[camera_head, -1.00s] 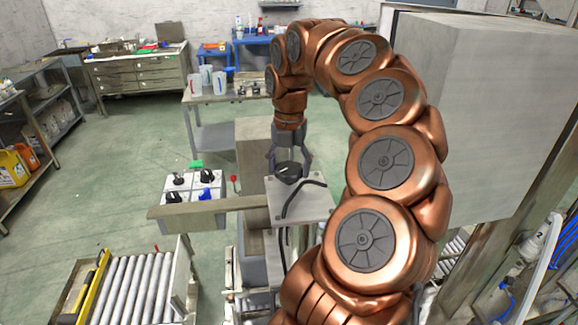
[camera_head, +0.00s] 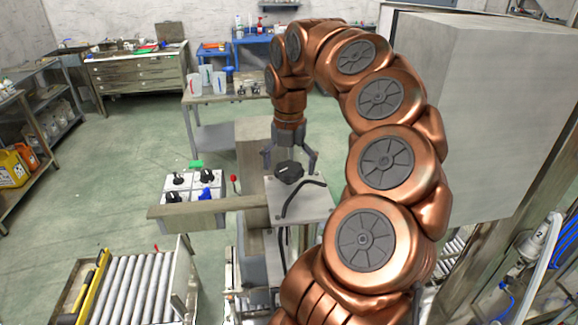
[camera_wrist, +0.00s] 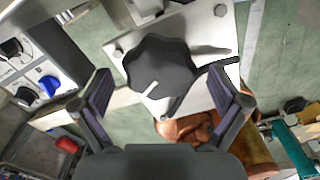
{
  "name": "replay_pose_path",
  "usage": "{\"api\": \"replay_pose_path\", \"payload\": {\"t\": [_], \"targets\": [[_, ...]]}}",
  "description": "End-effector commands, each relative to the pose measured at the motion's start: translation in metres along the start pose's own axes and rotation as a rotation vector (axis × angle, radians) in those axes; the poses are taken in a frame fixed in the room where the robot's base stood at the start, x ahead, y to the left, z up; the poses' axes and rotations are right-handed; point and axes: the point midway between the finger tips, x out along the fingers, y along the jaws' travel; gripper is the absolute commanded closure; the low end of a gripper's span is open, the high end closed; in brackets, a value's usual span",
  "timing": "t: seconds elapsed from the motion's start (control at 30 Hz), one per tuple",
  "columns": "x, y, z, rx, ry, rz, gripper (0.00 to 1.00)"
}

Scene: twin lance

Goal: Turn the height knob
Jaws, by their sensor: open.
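The height knob (camera_head: 289,172) is a black lobed knob with a white mark, on top of a light metal plate (camera_head: 312,205). In the wrist view the knob (camera_wrist: 160,70) lies beyond the fingertips, with its white mark pointing toward the lower left. My gripper (camera_head: 289,168) is open above the knob, its fingers spread to either side. In the wrist view my gripper's fingers (camera_wrist: 172,100) stand apart with nothing between them, and the knob shows whole beyond them. I cannot tell from the views how much height separates fingertips and knob.
A black bent handle (camera_head: 300,195) lies on the plate beside the knob. A control box (camera_head: 193,187) with black knobs, a blue knob and a green piece stands to the left. A red-tipped lever (camera_head: 234,181) is near it. A roller conveyor (camera_head: 130,285) is at lower left.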

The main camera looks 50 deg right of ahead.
Motion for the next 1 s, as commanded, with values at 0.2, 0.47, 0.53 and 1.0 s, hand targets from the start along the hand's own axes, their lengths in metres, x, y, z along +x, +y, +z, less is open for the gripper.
{"api": "replay_pose_path", "payload": {"t": [0.2,0.47,0.53,1.0], "targets": [[-0.006,0.0,0.0,-0.001,-0.001,-0.001,0.02],[-0.037,0.0,0.001,0.001,-0.002,0.0,0.02],[-0.046,0.001,0.001,0.001,-0.002,0.0,0.02],[-0.093,-0.002,0.0,0.004,-0.001,-0.002,0.02]]}}
